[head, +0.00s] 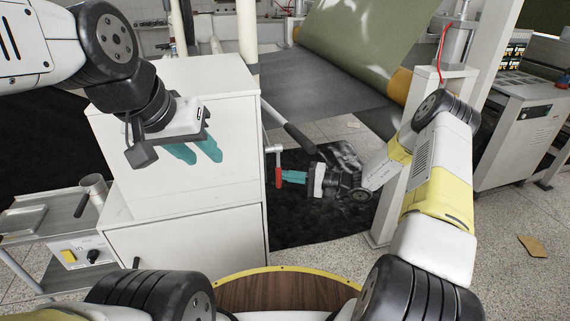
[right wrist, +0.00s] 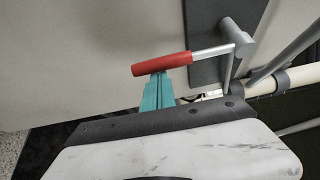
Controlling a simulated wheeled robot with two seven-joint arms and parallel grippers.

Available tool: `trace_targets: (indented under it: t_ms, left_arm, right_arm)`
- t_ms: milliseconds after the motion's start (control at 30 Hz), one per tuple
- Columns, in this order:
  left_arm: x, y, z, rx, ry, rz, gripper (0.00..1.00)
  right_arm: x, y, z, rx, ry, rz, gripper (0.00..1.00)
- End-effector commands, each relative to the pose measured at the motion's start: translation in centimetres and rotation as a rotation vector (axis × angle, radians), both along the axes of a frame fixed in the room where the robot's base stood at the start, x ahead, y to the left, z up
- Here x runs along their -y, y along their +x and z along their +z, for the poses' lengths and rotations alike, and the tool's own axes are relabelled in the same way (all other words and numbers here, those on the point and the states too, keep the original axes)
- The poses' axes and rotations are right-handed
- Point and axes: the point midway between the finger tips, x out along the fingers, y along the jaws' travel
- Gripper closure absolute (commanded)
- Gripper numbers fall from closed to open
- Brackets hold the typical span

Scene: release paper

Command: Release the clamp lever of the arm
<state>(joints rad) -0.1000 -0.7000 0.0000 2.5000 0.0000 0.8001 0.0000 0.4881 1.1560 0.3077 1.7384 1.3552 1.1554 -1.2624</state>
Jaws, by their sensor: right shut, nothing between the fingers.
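The clamp lever has a red handle (head: 278,176) and hangs beside the white cabinet's right side in the head view. In the right wrist view its red handle (right wrist: 162,64) joins a silver rod running right to a grey pivot (right wrist: 238,40). My right gripper (head: 284,176) is shut and empty, its teal fingertips right at the handle. In the right wrist view the fingertips (right wrist: 158,76) meet the handle's lower edge; I cannot tell whether they press on it. My left gripper (head: 208,158) appears open and empty, in front of the white cabinet.
The white cabinet (head: 195,190) stands at centre left. A grey bar (head: 300,138) slants beside the lever, and a big green roll (head: 370,45) of sheet lies behind. A metal cart (head: 30,225) stands at left, a white post (head: 395,190) at right.

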Motion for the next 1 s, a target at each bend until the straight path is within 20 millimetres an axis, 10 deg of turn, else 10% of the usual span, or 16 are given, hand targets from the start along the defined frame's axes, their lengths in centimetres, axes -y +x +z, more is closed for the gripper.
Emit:
trace_targets:
  t_ms: [1000]
  left_arm:
    - [0.0, 0.0, 0.0, 0.0, 0.0, 0.0, 0.64]
  right_arm:
    - [2.3, -9.0, 3.7, -0.837, -0.229, 0.004, 1.0]
